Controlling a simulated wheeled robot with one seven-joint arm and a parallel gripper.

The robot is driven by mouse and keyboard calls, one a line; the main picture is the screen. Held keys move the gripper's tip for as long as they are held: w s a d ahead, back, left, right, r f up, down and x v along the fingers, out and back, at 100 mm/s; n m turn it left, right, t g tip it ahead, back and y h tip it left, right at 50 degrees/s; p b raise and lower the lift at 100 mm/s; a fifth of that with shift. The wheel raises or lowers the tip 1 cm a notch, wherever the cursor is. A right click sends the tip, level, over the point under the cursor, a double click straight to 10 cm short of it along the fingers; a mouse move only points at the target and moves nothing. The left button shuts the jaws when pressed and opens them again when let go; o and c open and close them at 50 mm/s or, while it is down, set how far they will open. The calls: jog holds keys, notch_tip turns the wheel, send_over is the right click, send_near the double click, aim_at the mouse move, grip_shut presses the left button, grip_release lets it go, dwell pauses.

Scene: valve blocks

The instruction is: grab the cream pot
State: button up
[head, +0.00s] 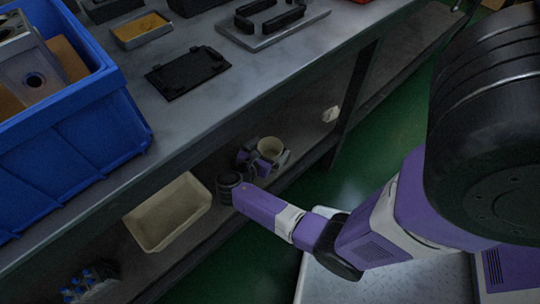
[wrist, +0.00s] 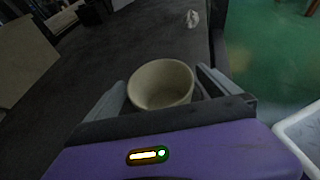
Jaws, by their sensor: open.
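The cream pot (head: 270,147) stands upright on the lower shelf under the workbench in the head view. It is a small round pot with an open top. In the wrist view the cream pot (wrist: 161,84) sits between the two grey fingers of my gripper (wrist: 160,95). The fingers are spread, with a visible gap on each side of the pot. In the head view my gripper (head: 268,158) reaches in under the bench beside the pot, and part of it is hidden by my own wrist.
A cream bin (head: 168,213) stands on the lower shelf (head: 310,142) to the left. Blue-capped items (head: 78,288) lie further left. The workbench top (head: 195,105) overhangs the shelf and holds a blue crate (head: 75,150). A crumpled white item (wrist: 192,18) lies beyond the pot.

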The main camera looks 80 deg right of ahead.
jog(key=shift+s+d, duration=0.1)
jog(key=shift+d, duration=0.1)
jog(key=c, duration=1.4)
jog(key=shift+c, duration=0.2)
